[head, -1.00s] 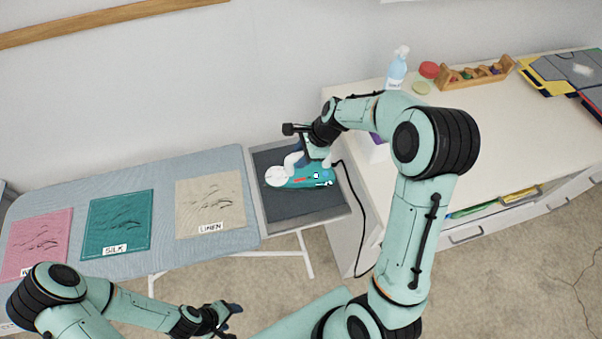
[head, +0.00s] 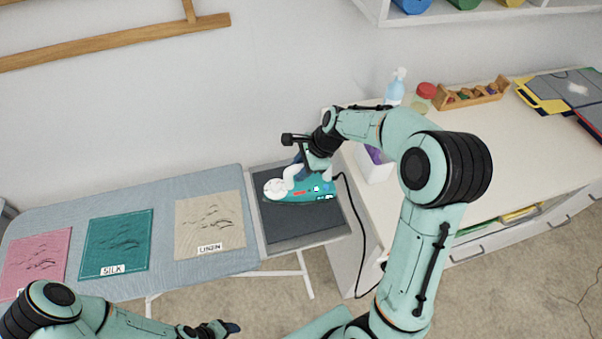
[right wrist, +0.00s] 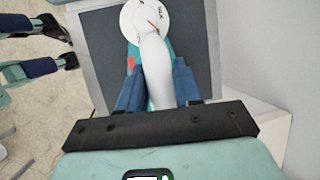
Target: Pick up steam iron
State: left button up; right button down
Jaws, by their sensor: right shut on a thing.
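The steam iron (head: 290,192) is teal and white, above the dark rest pad (head: 300,226) at the right end of the ironing board. My right gripper (head: 304,166) is shut on the iron's white handle. In the right wrist view, the blue fingers sit on both sides of the white handle (right wrist: 156,70), with the iron's white dial (right wrist: 145,17) beyond it. The iron appears slightly raised over the pad. My left gripper (head: 222,328) is at the bottom of the head view, away from the iron; its opening is unclear.
The ironing board (head: 165,265) holds pink, teal and beige cloths to the left. A black cord (head: 360,225) hangs between the board and the white cabinet (head: 470,150). A spray bottle (head: 395,90), wooden rack (head: 470,96) and folded clothes stand on the cabinet.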

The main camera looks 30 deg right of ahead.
notch_tip(320, 180, up, 16)
jog(key=shift+r, duration=0.2)
jog(key=c, duration=1.7)
grip_release()
jog(key=shift+f, duration=0.1)
jog(key=shift+c, duration=0.3)
